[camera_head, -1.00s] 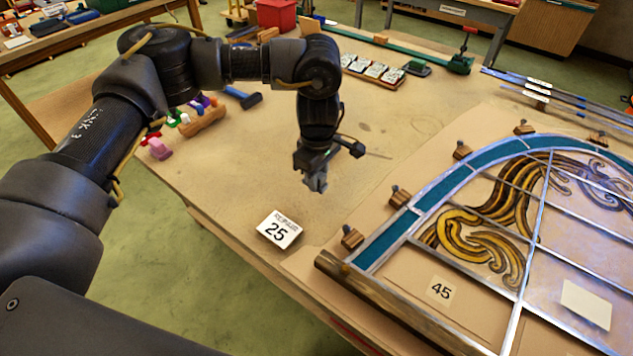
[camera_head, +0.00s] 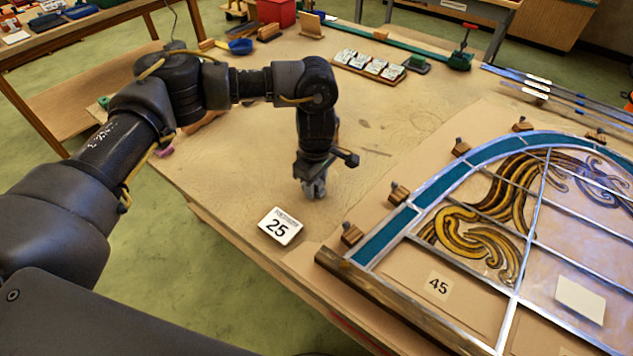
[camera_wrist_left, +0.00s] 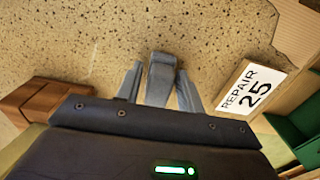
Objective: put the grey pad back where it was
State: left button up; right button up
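The grey pad (camera_wrist_left: 162,80) is a small blue-grey block between the two fingers of my left gripper (camera_wrist_left: 160,90) in the left wrist view. In the head view the left gripper (camera_head: 313,188) points down, low over the bare tabletop, behind the white card marked 25 (camera_head: 280,226). I cannot tell whether the pad touches the table. My right gripper is not in view.
A rack of white-labelled pieces (camera_head: 370,67) stands farther back. Bare tabletop (camera_head: 235,165) surrounds the gripper.

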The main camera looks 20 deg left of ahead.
pick_arm(q)
jog(key=shift+o, duration=0.8)
jog(key=shift+r, duration=0.1)
jog(key=shift+r, duration=0.2)
jog(key=shift+w+r, duration=0.1)
jog(key=shift+r, duration=0.25)
notch_tip(320, 180, up, 10)
jog(key=shift+f+b, duration=0.2)
jog(key=shift+b, duration=0.85)
jog(key=shift+r, duration=0.8)
